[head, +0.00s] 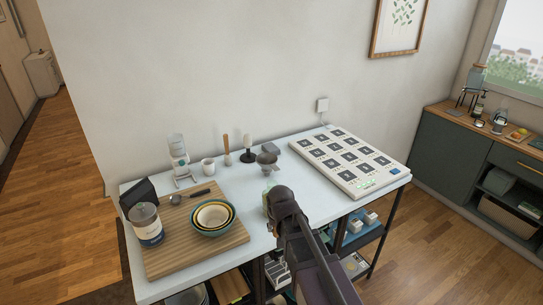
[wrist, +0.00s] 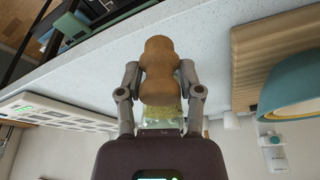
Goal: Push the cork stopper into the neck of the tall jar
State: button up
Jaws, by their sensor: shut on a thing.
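In the wrist view a brown, waisted cork stopper (wrist: 160,62) is between the two fingers of my gripper (wrist: 160,82), which is shut on it. A clear glass piece with greenish contents (wrist: 165,114), apparently the tall jar, shows between the stopper and my palm. The stopper overlaps it, so I cannot tell whether the stopper sits in the neck or only in front of it. In the head view my gripper (head: 280,202) is over the front middle of the white table. A small pale green part of the jar (head: 266,201) shows beside it; my arm hides the stopper.
A wooden board (head: 180,257) with nested bowls (head: 205,232) and a labelled canister (head: 147,224) lies to the left. A white panel of dark squares (head: 346,158) fills the right. A grey-topped item (head: 267,159) and a white mug (head: 208,166) stand behind. Bare tabletop lies between.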

jog(key=w+a+r+n+p, duration=0.1)
jog(key=w+a+r+p, duration=0.1)
jog(key=w+r+p, duration=1.3)
notch_tip(320, 180, up, 3)
jog(key=p, duration=0.3)
jog(key=shift+w+a+n+y, duration=0.3)
jog(key=shift+w+a, duration=0.05)
jog(key=shift+s+f, duration=0.1)
jog(key=shift+f, duration=0.05)
jog(key=shift+f+b, duration=2.75)
jog(key=shift+b, duration=0.2)
jog(key=shift+f+b, duration=1.95)
jog(key=shift+b, duration=0.05)
jog(key=o, duration=1)
jog(key=shift+o, duration=0.2)
jog(key=shift+r, duration=0.15)
